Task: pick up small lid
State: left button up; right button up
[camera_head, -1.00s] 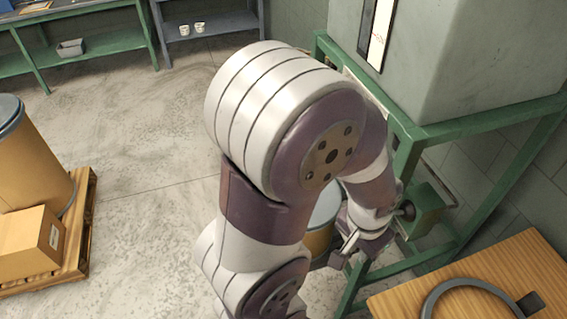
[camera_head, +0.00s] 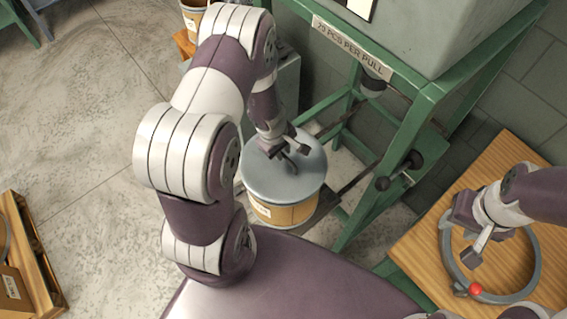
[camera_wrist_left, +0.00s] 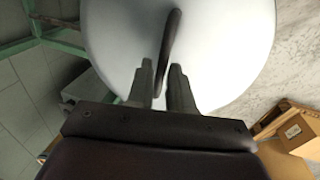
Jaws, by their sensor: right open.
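The small lid (camera_head: 258,180) is a round grey-blue disc. It lies on a tan drum (camera_head: 283,213) in the head view and shows as a pale disc in the left wrist view (camera_wrist_left: 225,42). Its dark bar handle (camera_wrist_left: 173,33) stands up across it. My left gripper (camera_head: 282,146) is just above the lid, pointing down at the handle. Its fingers (camera_wrist_left: 163,72) are apart, with the near end of the handle lined up between them; contact is not visible. My right gripper (camera_head: 473,228) is open over a grey ring on the wooden table.
A green metal frame (camera_head: 372,200) with dark knobs stands right of the drum and holds a large grey hopper (camera_head: 425,35). The grey ring (camera_head: 535,262) with a red knob (camera_head: 475,289) lies on the wooden table (camera_head: 420,245). A pallet (camera_head: 35,262) is at lower left; floor is clear between.

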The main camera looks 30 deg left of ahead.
pick_arm(q)
notch_tip(320, 180, down, 3)
jog(key=shift+w+r, duration=0.15)
jog(key=shift+d, duration=0.15)
jog(key=shift+c, duration=0.7)
grip_shut()
